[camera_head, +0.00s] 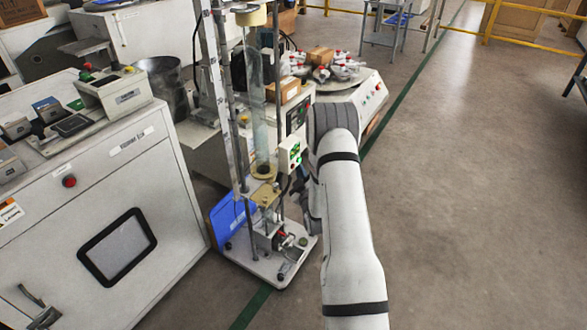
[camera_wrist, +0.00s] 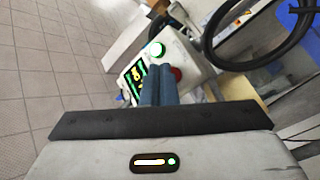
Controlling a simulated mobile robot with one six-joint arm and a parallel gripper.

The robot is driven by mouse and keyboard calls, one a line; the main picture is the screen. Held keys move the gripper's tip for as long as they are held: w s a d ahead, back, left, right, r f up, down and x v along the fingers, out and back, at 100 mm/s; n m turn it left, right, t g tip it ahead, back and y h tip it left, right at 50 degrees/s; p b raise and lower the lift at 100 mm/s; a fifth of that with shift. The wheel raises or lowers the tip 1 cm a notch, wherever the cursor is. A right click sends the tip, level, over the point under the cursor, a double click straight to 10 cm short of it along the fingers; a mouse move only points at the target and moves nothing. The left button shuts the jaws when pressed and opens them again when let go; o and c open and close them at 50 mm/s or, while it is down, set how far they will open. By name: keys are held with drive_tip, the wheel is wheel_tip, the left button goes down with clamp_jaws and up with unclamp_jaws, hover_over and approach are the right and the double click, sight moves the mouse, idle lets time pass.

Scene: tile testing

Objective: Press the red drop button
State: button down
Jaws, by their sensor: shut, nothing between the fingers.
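The red button (camera_wrist: 177,74) is on a white control box (camera_wrist: 190,60) in the wrist view, just right of my fingertips and partly covered by them. A lit green button (camera_wrist: 154,50) and a display (camera_wrist: 135,77) with green and yellow marks are on the same box. My gripper (camera_wrist: 160,70) is shut and empty, its blue-grey fingers pointing at the box; I cannot tell whether they touch it. The control box (camera_head: 289,154) also shows in the head view, on the tall test stand.
The tall stand with a clear tube (camera_head: 256,110) rises from a white base plate (camera_head: 270,262). A white cabinet (camera_head: 120,190) is on the left. A black cable (camera_wrist: 262,62) curves right of the control box in the wrist view. The floor right of my arm is open.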

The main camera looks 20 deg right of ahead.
drive_tip(key=shift+w+a, duration=0.35)
drive_tip(key=shift+w, duration=0.05)
idle(0.8)
idle(0.3)
drive_tip(key=shift+s+d+b, duration=0.5)
drive_tip(key=shift+s+d, duration=0.1)
drive_tip(key=shift+s, duration=0.1)
drive_tip(key=s+d, duration=0.1)
drive_tip(key=s, duration=0.1)
drive_tip(key=s+d+b, duration=0.1)
drive_tip(key=s+d, duration=0.1)
idle(0.3)
idle(0.6)
